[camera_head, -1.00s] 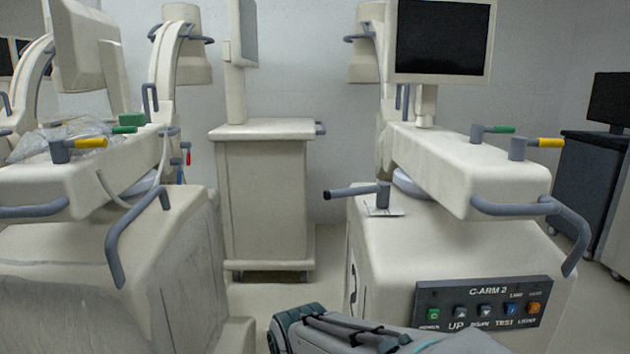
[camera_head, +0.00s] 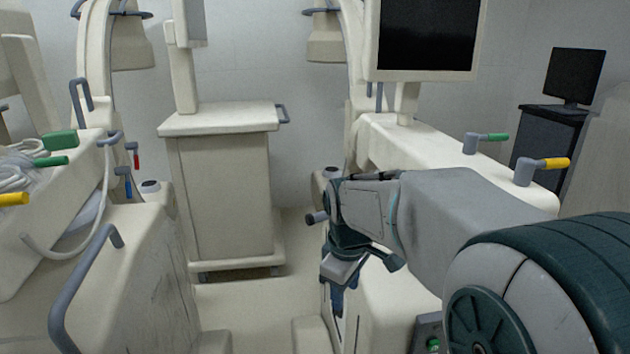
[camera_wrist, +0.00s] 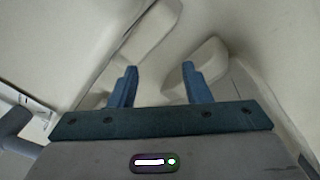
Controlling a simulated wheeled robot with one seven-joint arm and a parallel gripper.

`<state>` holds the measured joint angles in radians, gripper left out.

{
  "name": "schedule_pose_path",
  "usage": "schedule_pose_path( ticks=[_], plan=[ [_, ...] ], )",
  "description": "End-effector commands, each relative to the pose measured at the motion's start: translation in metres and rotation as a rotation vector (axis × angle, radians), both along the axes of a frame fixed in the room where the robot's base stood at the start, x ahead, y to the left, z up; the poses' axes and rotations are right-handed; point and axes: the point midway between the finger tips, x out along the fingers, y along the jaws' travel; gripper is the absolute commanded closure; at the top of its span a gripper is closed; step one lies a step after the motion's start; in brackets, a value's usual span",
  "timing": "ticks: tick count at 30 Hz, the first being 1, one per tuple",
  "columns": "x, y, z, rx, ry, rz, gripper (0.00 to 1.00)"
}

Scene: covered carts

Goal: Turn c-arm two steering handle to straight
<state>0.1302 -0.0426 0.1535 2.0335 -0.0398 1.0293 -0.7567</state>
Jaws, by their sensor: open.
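The C-arm 2 cart (camera_head: 385,300) stands at the right, largely hidden behind my arm. Its steering handle (camera_head: 316,217) shows only as a dark tip poking out left of my wrist; the rest is hidden, so its angle cannot be read now. In the wrist view a grey lever (camera_wrist: 14,125) at the left edge, beside a pale plate, looks like this handle. My gripper (camera_head: 342,300) points down beside the cart's left side. In the wrist view its blue fingers (camera_wrist: 159,72) are apart with nothing between them, and the lever lies outside them.
A green-tipped lever (camera_head: 486,138) and a yellow-tipped lever (camera_head: 540,168) stand on the cart's upper arm. Another cart with a grey rail (camera_head: 78,285) is at the left. A cream cabinet (camera_head: 222,190) stands behind. Floor shows between the carts.

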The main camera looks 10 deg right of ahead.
Motion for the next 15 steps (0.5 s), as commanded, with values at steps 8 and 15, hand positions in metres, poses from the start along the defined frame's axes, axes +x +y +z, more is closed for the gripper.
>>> schedule_pose_path(
  ticks=[8, 15],
  plan=[
    [0.110, -0.008, 0.119, -0.044, -0.011, 0.578, 0.56],
    [0.173, -0.023, 0.174, -0.066, -0.049, 0.955, 0.56]
  ],
)
